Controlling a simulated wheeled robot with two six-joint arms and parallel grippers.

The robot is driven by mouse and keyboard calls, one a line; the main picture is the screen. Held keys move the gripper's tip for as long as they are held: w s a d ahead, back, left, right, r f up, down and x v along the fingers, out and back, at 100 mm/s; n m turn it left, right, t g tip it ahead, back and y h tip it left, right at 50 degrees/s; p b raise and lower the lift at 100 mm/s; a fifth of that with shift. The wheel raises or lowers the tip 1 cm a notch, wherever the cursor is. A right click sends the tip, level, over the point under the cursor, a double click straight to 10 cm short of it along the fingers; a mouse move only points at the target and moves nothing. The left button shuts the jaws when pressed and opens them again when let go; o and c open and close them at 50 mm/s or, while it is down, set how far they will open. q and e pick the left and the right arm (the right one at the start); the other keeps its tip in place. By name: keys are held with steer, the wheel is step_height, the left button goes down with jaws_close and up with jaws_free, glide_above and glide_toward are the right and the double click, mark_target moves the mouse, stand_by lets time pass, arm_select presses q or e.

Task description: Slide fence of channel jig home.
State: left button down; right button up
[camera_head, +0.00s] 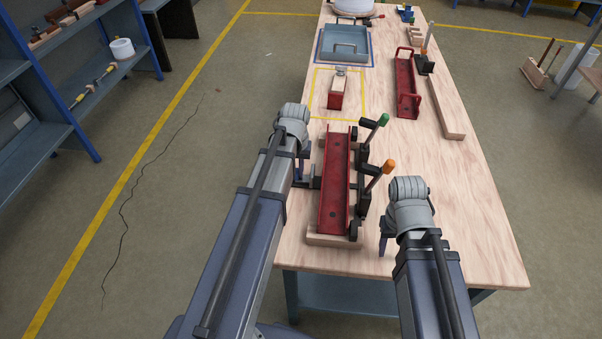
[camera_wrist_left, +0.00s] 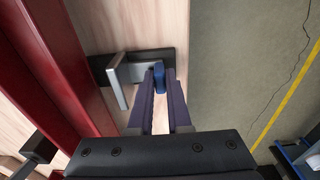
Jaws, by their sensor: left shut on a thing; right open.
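The channel jig has a red channel (camera_head: 334,190) lying lengthwise on a wooden base (camera_head: 334,240) at the table's front. In the left wrist view the channel (camera_wrist_left: 60,70) runs along the left. A grey metal fence (camera_wrist_left: 118,85) with an upright plate sits on a black rail (camera_wrist_left: 100,66) beside it, its plate visibly apart from the channel wall. My left gripper (camera_head: 303,168) is at the jig's left side. In the wrist view its fingers (camera_wrist_left: 160,92) are shut on the fence's blue knob (camera_wrist_left: 159,76). My right gripper (camera_head: 384,240) is open and empty, right of the jig.
Toggle clamps with a green-tipped handle (camera_head: 376,128) and an orange-tipped handle (camera_head: 379,176) stand along the jig's right side. Behind are a red-and-wood block (camera_head: 337,92) in a yellow outline, a blue-grey tray (camera_head: 343,45) and a second red channel (camera_head: 405,85). The table's right front is clear.

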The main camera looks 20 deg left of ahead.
mark_target(304, 180)
arm_select(q)
steer(key=shift+w+d, duration=0.15)
steer(key=shift+d, duration=0.5)
steer(key=shift+w+d, duration=0.1)
steer(key=shift+d, duration=0.25)
steer(key=c, duration=0.8)
jaws_free()
steer(key=shift+r, duration=0.15)
arm_select(e)
steer(key=shift+r, duration=0.15)
arm_select(q)
steer(key=r+p, duration=0.7)
steer(key=shift+s+d+r+p, duration=0.1)
steer(key=shift+s+r+p, duration=0.15)
steer(key=shift+p, duration=0.15)
arm_select(e)
step_height(304, 180, up, 7)
steer(key=shift+r, duration=0.2)
